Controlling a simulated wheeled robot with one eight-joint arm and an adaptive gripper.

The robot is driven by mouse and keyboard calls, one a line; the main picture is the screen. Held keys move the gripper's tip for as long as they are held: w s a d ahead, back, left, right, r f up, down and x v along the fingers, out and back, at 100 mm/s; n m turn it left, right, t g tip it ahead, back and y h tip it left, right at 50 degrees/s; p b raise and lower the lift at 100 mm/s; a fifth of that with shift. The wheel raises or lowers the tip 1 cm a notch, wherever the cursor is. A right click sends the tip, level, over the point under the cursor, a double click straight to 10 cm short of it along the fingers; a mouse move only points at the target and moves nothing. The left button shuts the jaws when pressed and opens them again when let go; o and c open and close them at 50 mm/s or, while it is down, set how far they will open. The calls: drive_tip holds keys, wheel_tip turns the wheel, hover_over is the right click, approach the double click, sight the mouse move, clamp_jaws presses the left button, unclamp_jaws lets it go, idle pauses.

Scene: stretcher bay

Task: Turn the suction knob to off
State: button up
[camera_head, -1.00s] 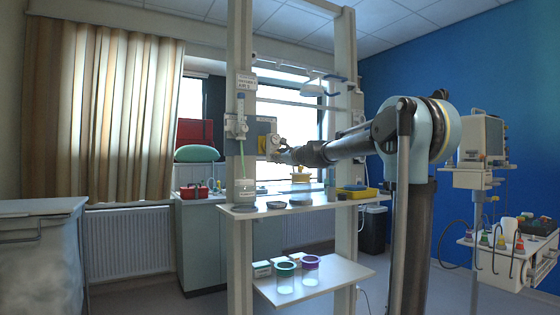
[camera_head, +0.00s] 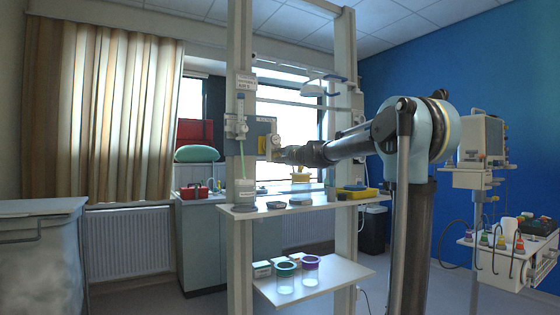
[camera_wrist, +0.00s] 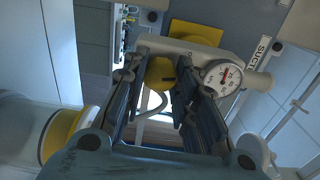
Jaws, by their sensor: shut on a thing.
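The suction unit (camera_wrist: 190,52) is a pale body below a yellow plate, with a round white gauge (camera_wrist: 222,77) and a partly cropped "SUCT" label (camera_wrist: 258,58) at its right. The yellow suction knob (camera_wrist: 160,72) sits between my fingers in the wrist view, with a dark mark on its right side. My gripper (camera_wrist: 160,82) is shut on this knob. In the head view, my gripper (camera_head: 277,151) is at the wall panel (camera_head: 262,128) on the rack, and the knob is too small to make out there.
The rack's upper shelf (camera_head: 300,206) lies below my gripper and holds a canister, dishes and a yellow case (camera_head: 357,190). Jars with green and purple rims stand on the lower shelf (camera_head: 335,273). A monitor stand (camera_head: 480,145) is at the right.

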drive_tip(key=n, duration=0.9)
drive_tip(key=shift+s+f, duration=0.1)
drive_tip(key=shift+f, duration=0.1)
drive_tip(key=shift+n, duration=0.4)
drive_tip(key=o, duration=1)
drive_tip(key=shift+o, duration=0.2)
drive_tip(key=shift+d+r, duration=0.1)
drive_tip(key=v, duration=1.1)
drive_tip(key=shift+s+d, duration=0.15)
drive_tip(key=shift+d, duration=0.1)
